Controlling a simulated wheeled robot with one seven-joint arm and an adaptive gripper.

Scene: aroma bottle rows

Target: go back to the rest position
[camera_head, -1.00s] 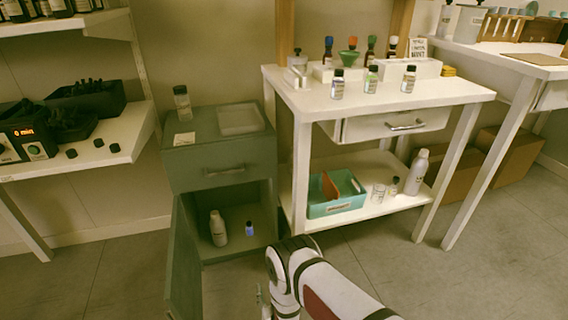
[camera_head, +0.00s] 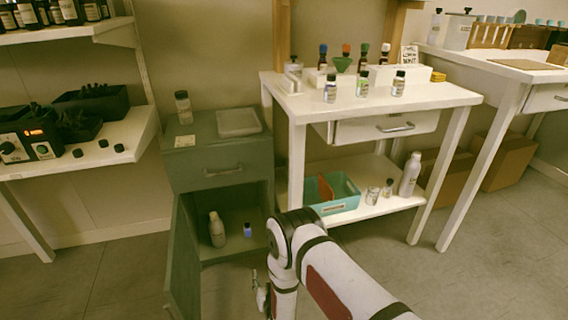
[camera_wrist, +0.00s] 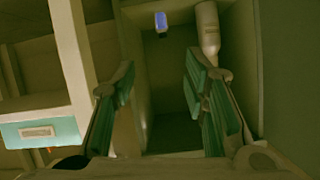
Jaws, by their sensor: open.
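My gripper (camera_wrist: 160,100) is open in the wrist view, with nothing between its two green-padded fingers. It faces the open green cabinet (camera_head: 218,155), whose inside shows between and beyond the fingers. In the head view my arm reaches up from the bottom, in front of the cabinet, and the fingers are too small there to read well. A small blue bottle (camera_head: 247,230) and a white bottle (camera_head: 217,229) stand inside the cabinet. In the wrist view the blue bottle (camera_wrist: 161,22) and the white bottle (camera_wrist: 208,28) lie beyond the fingertips, apart from them.
The cabinet door (camera_head: 184,262) stands open on the left. A white table (camera_head: 440,97) with small bottles on top stands right of the cabinet; its lower shelf holds a teal bin (camera_head: 338,207). A shelf (camera_head: 100,155) stands at left. Floor at front left is clear.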

